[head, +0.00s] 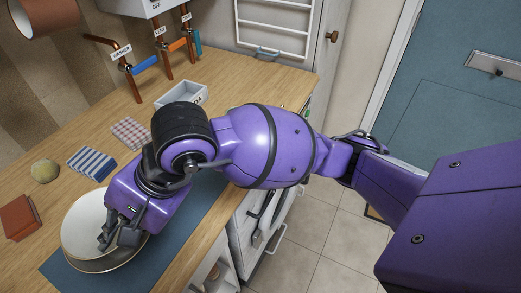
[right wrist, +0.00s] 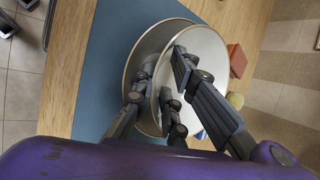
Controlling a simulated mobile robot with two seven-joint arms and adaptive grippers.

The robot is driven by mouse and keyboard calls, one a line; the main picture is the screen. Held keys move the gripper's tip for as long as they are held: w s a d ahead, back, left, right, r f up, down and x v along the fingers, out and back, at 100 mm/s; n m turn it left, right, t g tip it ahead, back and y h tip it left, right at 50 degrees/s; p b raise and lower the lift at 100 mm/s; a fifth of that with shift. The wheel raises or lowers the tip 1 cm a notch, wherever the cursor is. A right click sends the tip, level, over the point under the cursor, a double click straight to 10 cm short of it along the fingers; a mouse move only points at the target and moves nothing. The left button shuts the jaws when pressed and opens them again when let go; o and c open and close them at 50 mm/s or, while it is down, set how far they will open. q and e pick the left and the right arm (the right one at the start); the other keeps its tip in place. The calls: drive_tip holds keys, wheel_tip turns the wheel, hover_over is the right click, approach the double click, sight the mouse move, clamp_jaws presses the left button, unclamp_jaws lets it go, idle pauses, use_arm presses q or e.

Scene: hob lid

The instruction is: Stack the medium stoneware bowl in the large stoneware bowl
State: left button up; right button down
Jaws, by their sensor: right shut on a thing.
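The medium stoneware bowl (head: 84,219), cream inside with a thin dark rim, is at the lower left of the head view. My right gripper (head: 118,237) is shut on its near-right rim. In the right wrist view, the right gripper's dark fingers (right wrist: 163,78) straddle the rim of the medium bowl (right wrist: 207,47). The large stoneware bowl (head: 100,266) is beneath it and mostly covered. Its rim also shows in the right wrist view (right wrist: 147,45), offset from the upper bowl. I cannot tell whether the two bowls touch. My left gripper is out of view.
A blue mat (head: 190,222) lies under the bowls on the wooden counter (head: 42,213). A brown-red box (head: 19,217), a round yellowish item (head: 45,171), a striped cloth (head: 91,162), a checked cloth (head: 131,132) and a grey tray (head: 181,95) stand behind. Copper pipes rise at the back.

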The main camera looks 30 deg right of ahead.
drive_tip(key=shift+w+f+b, duration=0.15)
drive_tip(key=shift+f+b, duration=0.2)
drive_tip(key=shift+f, duration=0.2)
drive_tip(key=c, duration=2)
unclamp_jaws()
drive_tip(key=shift+r, duration=0.25)
drive_tip(key=shift+d+r+p, duration=0.2)
drive_tip(key=shift+r+p, duration=0.1)
drive_tip(key=shift+r, duration=0.2)
drive_tip(key=shift+d+r+p, duration=0.2)
drive_tip(key=shift+r+p, duration=0.05)
drive_tip(key=shift+r, duration=0.25)
drive_tip(key=v, duration=1)
drive_tip(key=shift+d+r, duration=0.2)
drive_tip(key=shift+d, duration=0.05)
